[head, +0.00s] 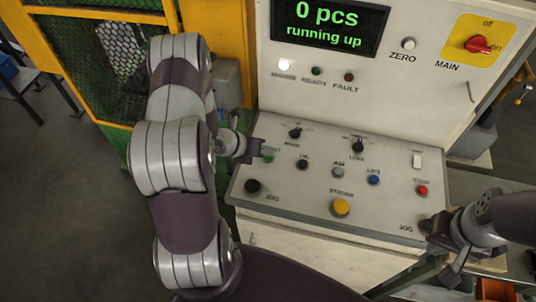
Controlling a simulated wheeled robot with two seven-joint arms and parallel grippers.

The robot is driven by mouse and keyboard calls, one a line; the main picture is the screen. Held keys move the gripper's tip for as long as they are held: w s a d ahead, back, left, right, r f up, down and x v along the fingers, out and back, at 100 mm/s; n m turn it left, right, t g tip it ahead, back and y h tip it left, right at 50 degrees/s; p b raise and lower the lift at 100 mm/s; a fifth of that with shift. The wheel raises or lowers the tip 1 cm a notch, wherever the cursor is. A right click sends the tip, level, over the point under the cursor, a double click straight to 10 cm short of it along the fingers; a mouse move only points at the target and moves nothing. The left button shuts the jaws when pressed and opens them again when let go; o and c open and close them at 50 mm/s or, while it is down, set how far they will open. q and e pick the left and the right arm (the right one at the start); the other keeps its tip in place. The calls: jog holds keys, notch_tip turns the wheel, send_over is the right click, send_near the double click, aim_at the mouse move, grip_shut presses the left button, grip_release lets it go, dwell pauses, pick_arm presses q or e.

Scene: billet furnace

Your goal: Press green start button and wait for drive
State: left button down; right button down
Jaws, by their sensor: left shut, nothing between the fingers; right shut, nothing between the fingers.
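The green start button (268,158) is at the upper left of the sloped control panel (300,205), partly hidden by my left gripper. My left gripper (263,150) is shut and empty, with its fingertips right at the green button. I cannot tell whether they touch or press it. The display (329,25) reads "0 pcs" and "running up" in green. Below it the white lamp (284,65) is lit, while the green READY lamp (316,71) and the FAULT lamp (349,77) look dark. My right gripper (429,226) is shut by the panel's lower right corner.
The panel also carries a black button (302,164), a blue button (373,180), a red button (422,190), a yellow button (341,207) and selector knobs (358,146). A red main switch (478,45) is at upper right. A yellow-framed mesh guard (122,55) stands left.

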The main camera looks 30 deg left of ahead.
aim_at(265, 157)
pick_arm(q)
jog(key=shift+r+p, duration=0.5)
jog(key=shift+r, duration=0.3)
notch_tip(265, 157, up, 5)
jog(key=p, duration=0.3)
jog(key=shift+p, duration=0.35)
dwell(0.5)
